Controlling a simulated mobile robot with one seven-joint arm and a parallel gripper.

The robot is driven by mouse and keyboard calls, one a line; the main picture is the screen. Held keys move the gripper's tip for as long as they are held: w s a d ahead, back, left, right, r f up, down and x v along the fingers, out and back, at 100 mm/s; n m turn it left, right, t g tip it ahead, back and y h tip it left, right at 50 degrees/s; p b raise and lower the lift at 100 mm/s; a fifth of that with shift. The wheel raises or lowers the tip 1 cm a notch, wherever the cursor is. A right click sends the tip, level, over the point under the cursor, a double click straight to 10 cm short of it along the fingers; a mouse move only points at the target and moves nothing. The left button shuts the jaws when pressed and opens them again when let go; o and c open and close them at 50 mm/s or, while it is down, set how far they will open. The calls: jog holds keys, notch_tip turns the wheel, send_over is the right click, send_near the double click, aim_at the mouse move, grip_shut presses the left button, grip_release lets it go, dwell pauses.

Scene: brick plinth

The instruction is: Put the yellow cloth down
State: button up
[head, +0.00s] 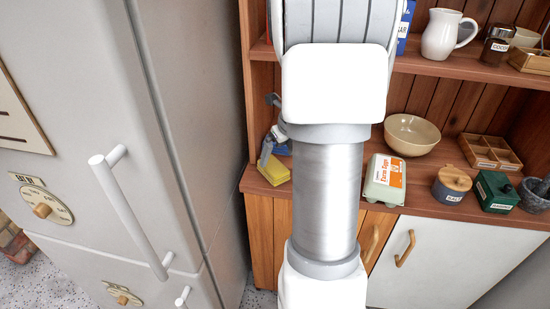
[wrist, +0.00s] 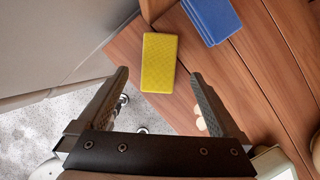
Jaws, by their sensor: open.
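The yellow cloth (head: 277,171) lies flat on the left end of the wooden counter, left of my arm. In the wrist view the yellow cloth (wrist: 159,60) is a flat textured rectangle on the wood, close to the counter's edge. My gripper (wrist: 158,76) is open, with its two fingers apart on either side of the cloth's near end in that view. Nothing is held between the fingers. The exact height of the fingers above the cloth cannot be told. In the head view my arm hides most of my gripper.
A blue folded item (wrist: 212,18) lies beside the cloth. On the counter are an egg carton (head: 384,180), a bowl (head: 412,135), a divided wooden tray (head: 489,152), a salt pot (head: 452,186) and a green box (head: 495,191). The fridge (head: 190,130) stands close on the left.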

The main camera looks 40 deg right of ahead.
jog(key=p+v, duration=0.1)
jog(key=v, duration=0.4)
jog(key=shift+r, duration=0.2)
